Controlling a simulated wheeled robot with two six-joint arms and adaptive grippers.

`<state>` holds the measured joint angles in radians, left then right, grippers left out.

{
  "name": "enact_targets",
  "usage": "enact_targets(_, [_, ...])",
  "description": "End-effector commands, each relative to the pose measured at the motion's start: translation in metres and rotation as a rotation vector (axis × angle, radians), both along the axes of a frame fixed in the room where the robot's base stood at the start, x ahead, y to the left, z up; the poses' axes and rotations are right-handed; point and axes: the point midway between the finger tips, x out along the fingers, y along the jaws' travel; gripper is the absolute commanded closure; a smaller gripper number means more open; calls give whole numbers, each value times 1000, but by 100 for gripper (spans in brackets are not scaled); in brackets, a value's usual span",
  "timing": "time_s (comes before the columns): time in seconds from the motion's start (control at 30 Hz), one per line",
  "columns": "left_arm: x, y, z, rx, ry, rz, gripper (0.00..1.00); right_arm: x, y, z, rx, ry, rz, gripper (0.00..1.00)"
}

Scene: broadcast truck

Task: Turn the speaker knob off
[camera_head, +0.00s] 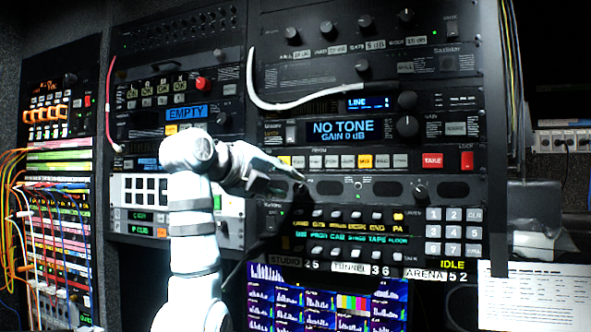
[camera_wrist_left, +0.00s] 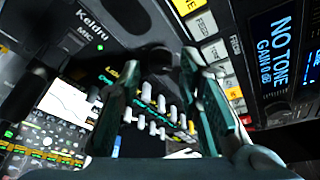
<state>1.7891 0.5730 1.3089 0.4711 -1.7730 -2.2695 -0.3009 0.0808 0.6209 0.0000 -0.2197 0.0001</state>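A dark strip with oval grilles (camera_head: 388,188), which looks like the speaker panel, crosses the rack below the NO TONE unit. A round black knob (camera_head: 420,193) sits toward its right end. My left gripper (camera_head: 291,183) is in front of the strip's left part and hides some of it. In the left wrist view its two fingers stand apart and empty, with a dark round knob (camera_wrist_left: 158,60) ahead between the fingertips. I cannot tell whether they touch this knob, and its pointer mark is not readable. My right gripper is not in view.
A row of buttons (camera_head: 365,161) lies just above the gripper and rows of keys (camera_head: 360,220) just below. A white cable (camera_head: 290,104) loops over the upper units. Coloured patch cables (camera_head: 12,200) hang at the far left. A paper sheet (camera_head: 535,297) is at lower right.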

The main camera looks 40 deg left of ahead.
Motion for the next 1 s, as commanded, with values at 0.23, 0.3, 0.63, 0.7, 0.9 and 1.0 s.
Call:
enact_targets(0.23, [32,0,-8,-1,1,-3,68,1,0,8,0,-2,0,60])
enact_targets(0.3, [35,1,-9,-1,-1,-3,68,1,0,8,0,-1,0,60])
enact_targets(0.63, [36,0,-10,-1,-1,-3,84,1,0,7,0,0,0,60])
enact_targets(0.7, [36,0,-10,-1,-1,-3,95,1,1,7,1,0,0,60])
enact_targets(0.9, [37,-3,-10,-5,-2,-6,100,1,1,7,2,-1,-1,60])
enact_targets(1.0, [37,-2,-10,-17,-7,-6,100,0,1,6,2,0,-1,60])
